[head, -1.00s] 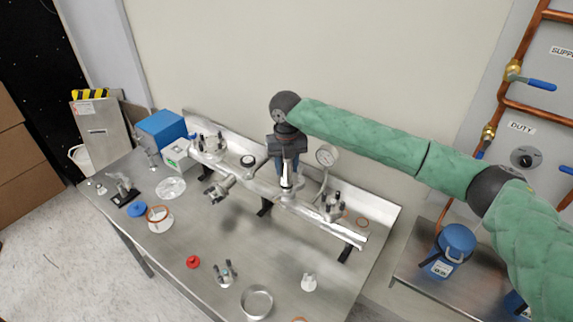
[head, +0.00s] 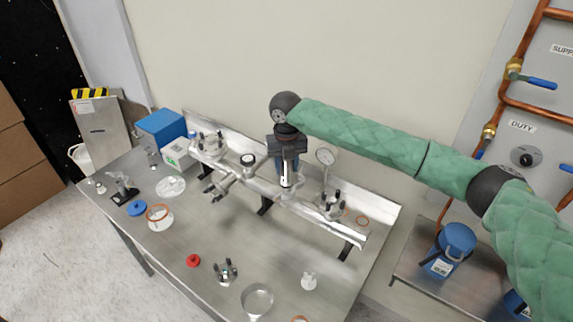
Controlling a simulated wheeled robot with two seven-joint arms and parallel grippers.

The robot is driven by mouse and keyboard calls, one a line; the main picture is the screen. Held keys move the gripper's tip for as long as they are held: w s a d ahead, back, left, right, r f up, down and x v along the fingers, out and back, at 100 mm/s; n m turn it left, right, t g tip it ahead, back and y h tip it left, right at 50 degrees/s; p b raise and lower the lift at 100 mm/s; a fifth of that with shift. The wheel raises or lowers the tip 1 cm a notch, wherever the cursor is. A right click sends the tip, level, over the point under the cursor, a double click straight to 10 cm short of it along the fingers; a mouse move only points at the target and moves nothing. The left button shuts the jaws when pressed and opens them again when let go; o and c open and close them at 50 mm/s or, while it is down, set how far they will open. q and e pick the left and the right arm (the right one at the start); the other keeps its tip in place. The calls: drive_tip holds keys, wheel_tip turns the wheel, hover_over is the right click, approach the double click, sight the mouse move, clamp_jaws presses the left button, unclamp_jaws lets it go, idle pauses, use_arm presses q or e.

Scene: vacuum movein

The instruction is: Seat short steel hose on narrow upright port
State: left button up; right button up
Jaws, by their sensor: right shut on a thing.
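My right gripper (head: 287,160) comes down from above over the middle of the raised steel manifold rail (head: 318,218). It is shut on the short steel hose (head: 286,181), a small bright upright piece just below the jaws. The hose's lower end is at or just above the middle of the rail. The narrow upright port beneath it is too small and covered to make out, so I cannot tell whether the hose touches it. My left gripper is not in view.
A pressure gauge (head: 325,157) stands close right of the gripper. A black-topped gauge (head: 247,160) and a clamped flange (head: 211,147) are on the left. A red cap (head: 193,260), a steel ring (head: 257,300) and other small parts lie on the steel table (head: 190,225); its front middle is mostly clear.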

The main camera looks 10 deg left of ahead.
drive_tip(key=shift+f, duration=0.2)
drive_tip(key=o, duration=1.1)
drive_tip(key=shift+f, duration=0.1)
drive_tip(key=shift+r+b, duration=0.3)
drive_tip(key=shift+b, duration=0.05)
drive_tip(key=shift+r, duration=0.35)
wheel_tip(320, 180, up, 2)
drive_tip(key=shift+b, duration=0.65)
wheel_tip(320, 180, up, 2)
drive_tip(key=shift+r+b, duration=0.2)
drive_tip(key=shift+b, duration=0.3)
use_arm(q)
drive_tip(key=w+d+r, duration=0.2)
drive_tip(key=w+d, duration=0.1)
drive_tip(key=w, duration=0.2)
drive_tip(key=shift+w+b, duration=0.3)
use_arm(e)
drive_tip(key=shift+r, duration=1.1)
